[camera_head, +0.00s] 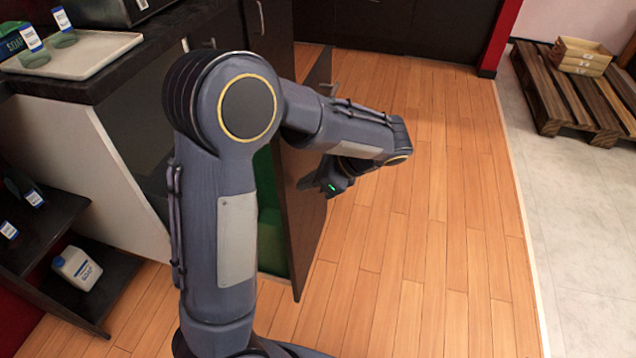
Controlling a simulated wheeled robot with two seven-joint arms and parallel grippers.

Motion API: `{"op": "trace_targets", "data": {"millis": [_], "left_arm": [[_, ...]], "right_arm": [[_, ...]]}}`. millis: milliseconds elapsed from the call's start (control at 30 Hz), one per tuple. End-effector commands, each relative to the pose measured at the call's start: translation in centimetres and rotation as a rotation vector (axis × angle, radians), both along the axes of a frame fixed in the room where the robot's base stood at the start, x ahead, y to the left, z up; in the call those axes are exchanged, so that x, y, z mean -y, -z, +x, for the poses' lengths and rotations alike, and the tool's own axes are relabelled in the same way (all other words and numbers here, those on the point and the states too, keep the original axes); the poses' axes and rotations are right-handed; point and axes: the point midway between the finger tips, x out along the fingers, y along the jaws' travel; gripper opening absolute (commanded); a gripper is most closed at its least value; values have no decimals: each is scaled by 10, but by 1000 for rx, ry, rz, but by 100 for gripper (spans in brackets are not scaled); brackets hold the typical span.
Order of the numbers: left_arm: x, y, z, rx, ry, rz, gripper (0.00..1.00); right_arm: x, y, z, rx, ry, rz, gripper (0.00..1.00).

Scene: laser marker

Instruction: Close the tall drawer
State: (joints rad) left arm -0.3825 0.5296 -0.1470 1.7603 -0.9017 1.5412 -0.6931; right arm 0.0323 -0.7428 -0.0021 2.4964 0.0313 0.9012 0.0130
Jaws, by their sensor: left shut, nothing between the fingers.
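The tall drawer's dark front panel (303,225) stands out from the counter cabinet, so the drawer is open. A green part (270,235) shows behind the panel, partly hidden by my left arm. My left arm reaches across in front of the cabinet and over the panel's upper part. My left gripper (314,186) is on the panel's outer side, turned back toward it, shut and empty. I cannot tell whether its fingers touch the panel. My right gripper is not in view.
A dark counter (97,84) at the left carries a white tray (75,55) with glasses. A low shelf (50,222) with a white jug (77,268) stands below left. The wooden floor (420,250) right of the drawer is clear. A pallet (565,95) lies at the far right.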

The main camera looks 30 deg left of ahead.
Motion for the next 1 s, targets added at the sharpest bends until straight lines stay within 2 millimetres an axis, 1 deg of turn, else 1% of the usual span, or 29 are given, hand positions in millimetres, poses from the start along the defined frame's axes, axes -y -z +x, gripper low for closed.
{"op": "trace_targets", "data": {"millis": [333, 433, 533, 667, 767, 1000], "left_arm": [[-1, 0, 0, -1, -1, 0, 0], [-7, -1, -2, -1, -2, 1, 0], [-18, -2, -5, -2, -4, 1, 0], [-41, -4, -11, -3, -8, 1, 0], [-64, -4, -17, -4, -8, 1, 0], [-129, -4, -33, -3, -10, 1, 0]], "right_arm": [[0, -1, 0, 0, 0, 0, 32], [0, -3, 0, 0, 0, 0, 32], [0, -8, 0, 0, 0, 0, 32], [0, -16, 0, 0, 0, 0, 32], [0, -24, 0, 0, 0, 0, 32], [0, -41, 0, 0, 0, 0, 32]]}}
